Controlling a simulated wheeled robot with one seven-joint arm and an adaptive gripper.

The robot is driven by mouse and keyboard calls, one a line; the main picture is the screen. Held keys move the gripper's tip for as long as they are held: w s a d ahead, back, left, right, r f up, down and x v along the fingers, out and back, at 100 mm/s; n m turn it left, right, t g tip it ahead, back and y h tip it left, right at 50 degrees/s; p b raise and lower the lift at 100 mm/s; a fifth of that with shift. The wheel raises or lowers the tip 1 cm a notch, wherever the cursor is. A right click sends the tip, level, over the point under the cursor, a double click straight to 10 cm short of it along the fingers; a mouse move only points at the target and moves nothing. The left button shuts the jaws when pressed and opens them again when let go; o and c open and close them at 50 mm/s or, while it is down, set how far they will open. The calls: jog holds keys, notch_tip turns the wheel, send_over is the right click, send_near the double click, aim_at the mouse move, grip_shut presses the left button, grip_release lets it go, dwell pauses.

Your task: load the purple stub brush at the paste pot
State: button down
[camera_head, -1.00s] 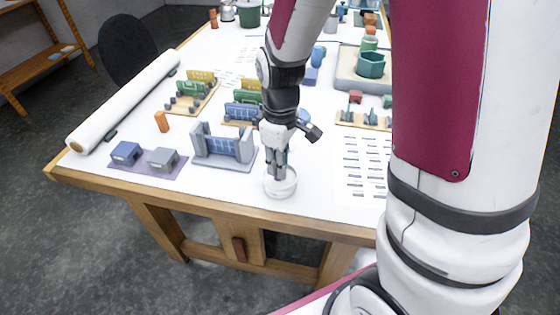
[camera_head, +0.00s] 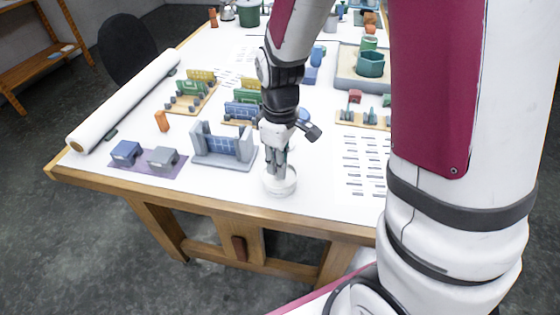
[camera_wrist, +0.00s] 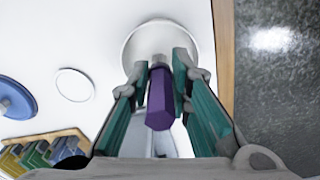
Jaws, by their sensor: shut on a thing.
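The purple stub brush (camera_wrist: 159,100) shows in the wrist view as a purple faceted handle between my gripper's fingers. My gripper (camera_wrist: 160,72) is shut on it, and its far end is over the white round paste pot. The paste pot (camera_wrist: 204,28) is behind the fingertips in the wrist view. In the head view the paste pot (camera_head: 281,188) stands near the table's front edge, with my gripper (camera_head: 277,172) pointing down into or just over its opening. The brush's bristle end is hidden, so I cannot tell whether it touches the paste.
A grey stand with a blue panel (camera_head: 222,146) is just left of the pot. Two small blocks on a purple mat (camera_head: 170,168) lie further left. A blue disc (camera_wrist: 12,98) and a white ring (camera_wrist: 74,85) show in the wrist view. The table's front edge is close to the pot.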

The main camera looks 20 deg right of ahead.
jog(key=shift+f, duration=0.1)
jog(key=shift+r+p, duration=1.9)
jog(key=shift+r, duration=1.65)
